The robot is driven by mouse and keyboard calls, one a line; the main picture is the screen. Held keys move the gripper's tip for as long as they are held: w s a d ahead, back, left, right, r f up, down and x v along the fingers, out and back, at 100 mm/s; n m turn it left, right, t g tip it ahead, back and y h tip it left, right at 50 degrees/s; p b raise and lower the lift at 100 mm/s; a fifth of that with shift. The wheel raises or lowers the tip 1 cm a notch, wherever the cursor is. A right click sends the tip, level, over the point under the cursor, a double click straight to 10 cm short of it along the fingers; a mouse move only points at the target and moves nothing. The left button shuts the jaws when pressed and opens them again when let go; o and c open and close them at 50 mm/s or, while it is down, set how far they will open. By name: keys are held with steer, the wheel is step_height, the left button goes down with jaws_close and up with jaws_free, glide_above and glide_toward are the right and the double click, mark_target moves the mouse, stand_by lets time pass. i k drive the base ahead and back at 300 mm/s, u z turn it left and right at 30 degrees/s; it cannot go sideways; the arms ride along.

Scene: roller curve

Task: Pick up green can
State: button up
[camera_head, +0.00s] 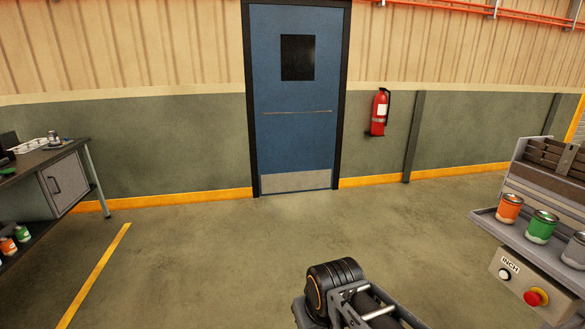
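A green can (541,228) stands upright on a grey ledge (487,217) at the right of the head view. It is between an orange can (509,209) on its left and a grey can (575,251) on its right, which the frame edge cuts. Another green can (22,234) and an orange can (7,246) stand on the low shelf at the far left. Part of my arm shows at the bottom middle, well to the left of the ledge. My gripper is not in view.
Below the ledge is a panel with a white button (504,274) and a red button (536,297). Wooden slats (553,157) rise behind the ledge. A workbench (66,143) stands at the left. The floor (215,240) between is clear, up to the blue door (292,150).

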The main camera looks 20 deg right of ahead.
mark_target(540, 228)
steer(key=z, duration=0.45)
steer(key=i, duration=1.55)
steer(key=z, duration=1.8)
steer(key=i, duration=1.2)
steer(key=z, duration=0.7)
